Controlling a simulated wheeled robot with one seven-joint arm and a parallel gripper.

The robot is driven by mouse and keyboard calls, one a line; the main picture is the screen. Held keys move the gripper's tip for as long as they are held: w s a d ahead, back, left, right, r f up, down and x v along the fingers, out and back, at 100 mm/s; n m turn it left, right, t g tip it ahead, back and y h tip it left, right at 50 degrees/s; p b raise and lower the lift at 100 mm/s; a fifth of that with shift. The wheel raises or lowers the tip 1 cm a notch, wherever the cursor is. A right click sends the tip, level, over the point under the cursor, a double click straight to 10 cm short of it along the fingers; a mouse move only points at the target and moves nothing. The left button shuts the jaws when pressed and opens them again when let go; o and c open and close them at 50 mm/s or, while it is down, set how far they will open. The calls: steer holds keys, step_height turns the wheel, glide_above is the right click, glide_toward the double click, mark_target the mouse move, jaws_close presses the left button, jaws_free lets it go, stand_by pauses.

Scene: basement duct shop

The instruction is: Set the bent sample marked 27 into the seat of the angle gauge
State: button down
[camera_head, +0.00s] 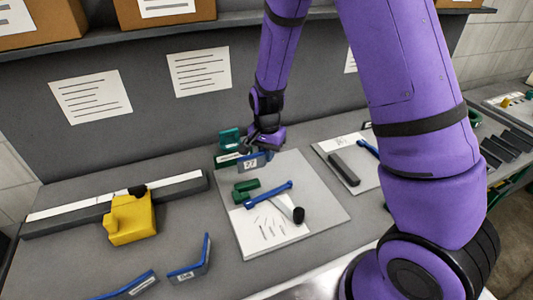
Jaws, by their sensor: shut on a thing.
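My gripper (265,145) is shut on the bent sample marked 27 (254,162), a grey and blue piece with a white label. It holds the sample at the back of a grey board. The angle gauge appears to be the assembly on this board (323,206), with green blocks (246,190), a blue bar (268,195), a black knob (298,215) and a white marked sheet (268,229). A green piece (230,138) stands just left of the gripper, behind the sample. I cannot tell whether the sample touches the board or a seat.
Two other blue-edged samples, one bent (192,266) and one at the front edge (128,288), lie front left. A yellow block (131,220) sits on a long bar (60,218). A second board with a dark bar (344,169) lies right. A shelf (235,18) overhangs the back.

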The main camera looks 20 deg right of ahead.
steer(key=shift+s+f, duration=0.15)
steer(key=shift+f, duration=2.55)
steer(key=shift+f, duration=1.6)
steer(key=c, duration=1.1)
jaws_free()
step_height(320, 180, up, 11)
steer(key=shift+f, duration=0.15)
